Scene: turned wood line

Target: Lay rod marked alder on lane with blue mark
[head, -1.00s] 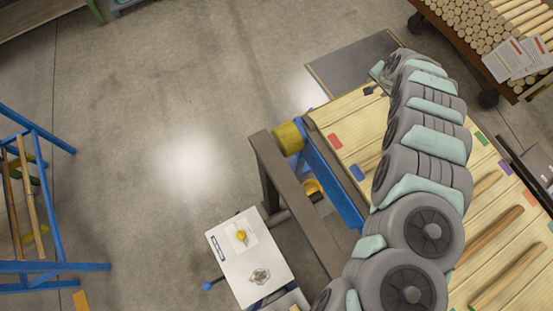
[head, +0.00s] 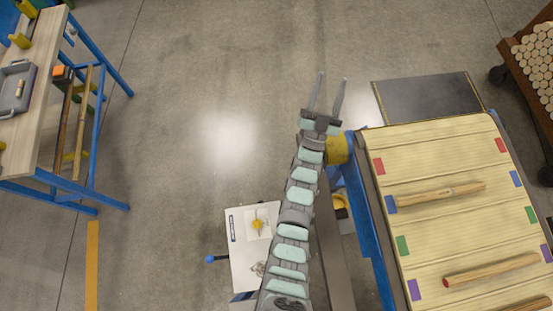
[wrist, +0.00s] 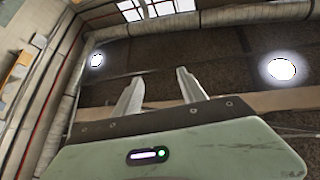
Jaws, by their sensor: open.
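The slatted lane table (head: 440,238) carries paired colour marks at its two sides. The blue marks (head: 391,204) sit at the left edge and the right edge (head: 515,179). A light wooden rod (head: 440,193) lies lengthwise between the blue marks. A browner rod with a reddish left end (head: 490,270) lies between the purple marks, and another rod (head: 528,306) is cut off at the bottom. No wood name is readable on any rod. My gripper (head: 332,82) is open and empty, off the table's left side; it also shows in the wrist view (wrist: 158,78).
The red-marked lane (head: 379,166) and green-marked lane (head: 402,245) are bare. A cart of stacked rods (head: 535,60) stands at top right. A small white stand (head: 245,272) is left of my arm, a wooden workbench (head: 40,95) at far left. Open floor lies between.

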